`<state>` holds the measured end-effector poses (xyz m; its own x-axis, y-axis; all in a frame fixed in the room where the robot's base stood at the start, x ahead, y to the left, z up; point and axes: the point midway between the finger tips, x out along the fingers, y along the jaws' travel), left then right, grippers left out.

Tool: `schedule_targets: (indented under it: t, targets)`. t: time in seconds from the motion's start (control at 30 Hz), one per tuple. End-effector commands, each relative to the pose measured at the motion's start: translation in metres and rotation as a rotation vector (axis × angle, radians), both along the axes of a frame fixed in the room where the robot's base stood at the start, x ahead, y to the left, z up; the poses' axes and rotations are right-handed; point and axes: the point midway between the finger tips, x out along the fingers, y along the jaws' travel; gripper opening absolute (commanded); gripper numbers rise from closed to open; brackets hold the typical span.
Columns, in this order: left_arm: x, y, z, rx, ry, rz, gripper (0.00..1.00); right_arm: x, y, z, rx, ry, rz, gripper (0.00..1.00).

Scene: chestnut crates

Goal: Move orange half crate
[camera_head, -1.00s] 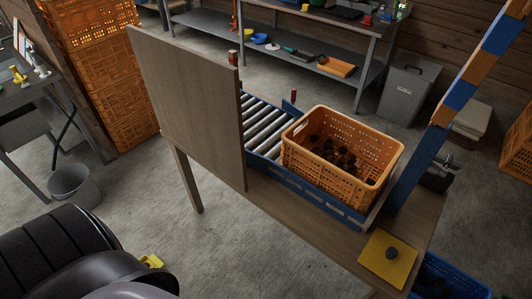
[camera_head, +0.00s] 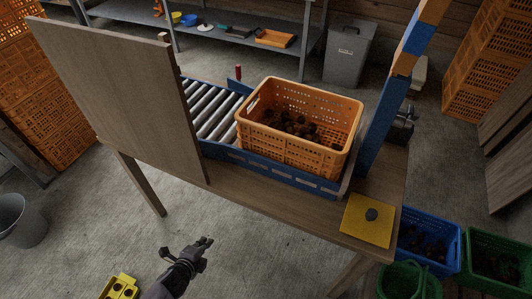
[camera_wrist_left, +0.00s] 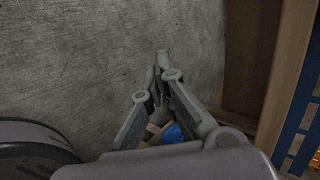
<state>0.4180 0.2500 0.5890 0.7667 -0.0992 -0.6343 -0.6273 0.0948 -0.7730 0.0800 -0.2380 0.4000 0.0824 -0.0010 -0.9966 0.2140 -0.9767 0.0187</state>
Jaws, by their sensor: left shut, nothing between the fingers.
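The orange crate (camera_head: 290,150) sits at the right end of the roller conveyor on the wooden table. Several dark brown chestnuts (camera_head: 295,125) lie in it, covering part of its floor. My left gripper (camera_head: 207,242) is low in front of the table, over the concrete floor, well apart from the crate. It is shut and empty; its closed fingers also show in the left wrist view (camera_wrist_left: 160,58). My right gripper is not in view.
A wooden panel (camera_head: 115,90) stands at the table's left. A blue and orange post (camera_head: 375,125) rises right of the crate. A yellow pad (camera_head: 367,221) lies at the table's front right corner. Blue (camera_head: 428,236) and green (camera_head: 490,262) crates stand on the floor at right.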

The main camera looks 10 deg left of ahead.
Motion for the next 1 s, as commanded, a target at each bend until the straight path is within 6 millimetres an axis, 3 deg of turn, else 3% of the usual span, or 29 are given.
schedule_targets:
  t: [0.03, 0.1, 0.2, 0.3, 0.43, 0.5, 0.67, 0.83, 1.0]
  targets:
    - [0.024, -0.006, 0.019, 0.086, -0.093, -0.105, 0.0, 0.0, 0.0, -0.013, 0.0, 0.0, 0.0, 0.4]
    - [0.054, -0.02, 0.059, 0.25, -0.243, -0.276, 0.0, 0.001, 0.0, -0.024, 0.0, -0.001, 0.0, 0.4]
    - [0.086, -0.048, 0.126, 0.538, -0.489, -0.516, 0.0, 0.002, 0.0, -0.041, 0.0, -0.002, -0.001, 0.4]
    - [0.096, -0.077, 0.187, 0.81, -0.71, -0.689, 0.0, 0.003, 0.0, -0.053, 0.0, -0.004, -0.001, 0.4]
    - [0.094, -0.104, 0.242, 1.085, -0.919, -0.812, 0.0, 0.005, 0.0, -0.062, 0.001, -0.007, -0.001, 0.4]
    - [0.09, -0.114, 0.26, 1.177, -0.987, -0.845, 0.0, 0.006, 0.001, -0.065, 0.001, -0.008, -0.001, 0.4]
    - [0.09, -0.123, 0.276, 1.258, -1.043, -0.867, 0.0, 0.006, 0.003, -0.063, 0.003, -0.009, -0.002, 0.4]
    - [0.109, -0.135, 0.279, 1.257, -1.043, -0.865, 0.0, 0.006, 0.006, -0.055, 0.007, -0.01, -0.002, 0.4]
    - [0.14, -0.154, 0.279, 1.255, -1.042, -0.863, 0.0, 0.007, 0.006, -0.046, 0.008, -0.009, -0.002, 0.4]
